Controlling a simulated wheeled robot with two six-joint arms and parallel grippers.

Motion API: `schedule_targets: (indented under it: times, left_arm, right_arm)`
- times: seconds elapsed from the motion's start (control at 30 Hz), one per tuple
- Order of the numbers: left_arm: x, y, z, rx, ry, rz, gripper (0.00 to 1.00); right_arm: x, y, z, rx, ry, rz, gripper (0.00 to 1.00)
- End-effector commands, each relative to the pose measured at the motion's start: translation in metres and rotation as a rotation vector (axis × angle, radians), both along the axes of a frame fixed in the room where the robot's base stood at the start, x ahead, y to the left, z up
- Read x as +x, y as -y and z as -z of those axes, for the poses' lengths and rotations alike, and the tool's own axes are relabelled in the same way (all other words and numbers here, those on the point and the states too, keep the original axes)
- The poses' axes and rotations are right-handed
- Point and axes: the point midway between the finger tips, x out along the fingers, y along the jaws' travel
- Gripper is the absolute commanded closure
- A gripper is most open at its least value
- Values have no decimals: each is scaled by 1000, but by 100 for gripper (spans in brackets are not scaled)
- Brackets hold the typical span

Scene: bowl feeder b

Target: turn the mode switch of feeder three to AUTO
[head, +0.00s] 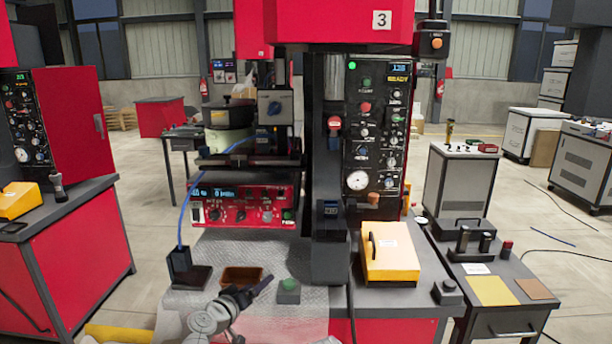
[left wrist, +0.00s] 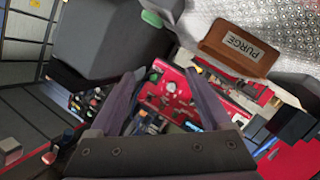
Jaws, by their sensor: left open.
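The machine marked with a 3 plate (head: 382,19) stands in the middle. It has a red control box (head: 243,202) with blue displays, several knobs and a green button. A black panel (head: 377,130) at its right carries more knobs, a gauge and a lit screen. The switch labels are too small to read, so I cannot tell which is the mode switch or its setting. My left gripper (head: 248,292) is open and empty, low in front of the red box. In the left wrist view the open fingers (left wrist: 162,76) frame the red box (left wrist: 168,90). My right gripper is not in view.
A brown bin (head: 241,286), labelled PURGE in the left wrist view (left wrist: 240,46), lies near my left gripper. A green button box (head: 289,291) is right of it, a dark stand (head: 182,268) left. A yellow case (head: 390,262) sits on the right bench. A black column (head: 328,235) stands between.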

Motion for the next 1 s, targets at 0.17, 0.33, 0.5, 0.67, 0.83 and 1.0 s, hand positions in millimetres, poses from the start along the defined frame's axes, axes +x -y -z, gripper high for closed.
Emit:
schedule_targets:
  times: [0.17,0.33,0.5,0.67,0.83,1.0]
  left_arm:
    - [-38,34,53,145,-214,176,18]
    - [-99,33,121,348,-562,280,18]
    - [-154,2,158,519,-868,254,18]
    - [-199,-35,170,655,-1110,157,18]
    - [-217,6,171,752,-1121,248,18]
    - [-236,41,170,844,-1121,332,18]
  right_arm:
    - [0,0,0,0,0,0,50]
    - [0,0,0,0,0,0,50]
    - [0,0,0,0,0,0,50]
    - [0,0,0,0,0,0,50]
    - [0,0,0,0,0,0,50]
    - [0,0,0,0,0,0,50]
